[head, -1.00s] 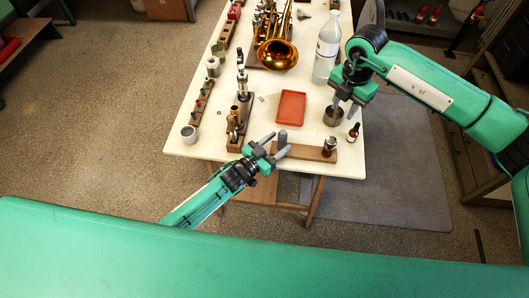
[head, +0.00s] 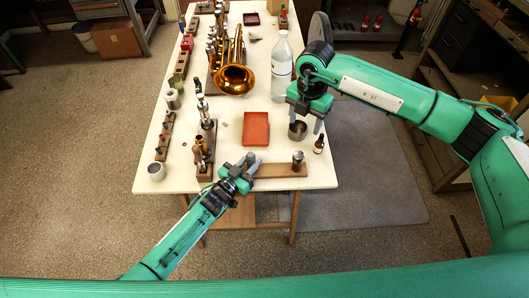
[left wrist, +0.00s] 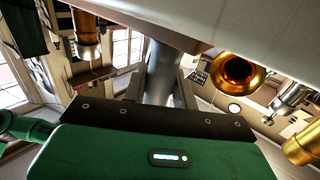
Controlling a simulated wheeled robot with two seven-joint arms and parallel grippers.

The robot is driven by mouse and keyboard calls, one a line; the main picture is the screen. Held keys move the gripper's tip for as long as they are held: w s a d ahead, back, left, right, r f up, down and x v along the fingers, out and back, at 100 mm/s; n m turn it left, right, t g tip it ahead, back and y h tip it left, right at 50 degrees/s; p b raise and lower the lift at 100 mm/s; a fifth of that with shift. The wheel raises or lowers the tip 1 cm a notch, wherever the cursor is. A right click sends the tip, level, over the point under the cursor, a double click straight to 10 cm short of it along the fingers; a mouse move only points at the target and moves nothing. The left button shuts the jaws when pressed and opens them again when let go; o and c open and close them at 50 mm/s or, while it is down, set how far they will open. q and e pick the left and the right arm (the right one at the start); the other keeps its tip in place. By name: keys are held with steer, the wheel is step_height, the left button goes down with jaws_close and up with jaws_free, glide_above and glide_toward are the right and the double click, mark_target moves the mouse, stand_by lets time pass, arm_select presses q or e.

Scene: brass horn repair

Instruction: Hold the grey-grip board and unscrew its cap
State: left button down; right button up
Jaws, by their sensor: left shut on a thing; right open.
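The wooden board (head: 278,171) lies at the near edge of the white table. Its upright grey grip (head: 250,158) stands towards its left end, and the silver and dark cap (head: 298,157) stands upright at its right end. My left gripper (head: 244,167) is shut on the grey grip, and the grip (left wrist: 168,75) also shows between the fingers in the left wrist view. My right gripper (head: 306,114) is open above the table, beyond the cap, close to a metal cup (head: 297,131). I cannot tell whether it touches that cup.
A small dark bottle (head: 319,144) stands right of the cup. A red tray (head: 256,128) lies behind the board. A rack with brass parts (head: 205,150) stands left of it. A clear bottle (head: 281,62) and a brass horn (head: 234,78) are further back.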

steer(key=f+m+y, duration=0.2)
steer(key=m, duration=0.2)
steer(key=m+y, duration=0.3)
steer(key=m, duration=0.4)
glide_toward(299, 154)
steer(key=shift+h, duration=0.3)
steer(key=x, duration=0.9)
steer(key=shift+a, duration=0.1)
steer(key=shift+c, duration=0.5)
steer(key=c, duration=1)
steer(key=n, duration=0.2)
steer(key=n+g, duration=0.1)
steer(key=n, duration=0.1)
steer(key=shift+w+a+r+g, duration=0.1)
steer(key=shift+w+g, duration=0.05)
steer(key=shift+g, duration=0.15)
steer(key=shift+c, duration=0.2)
steer(key=shift+n, duration=0.8)
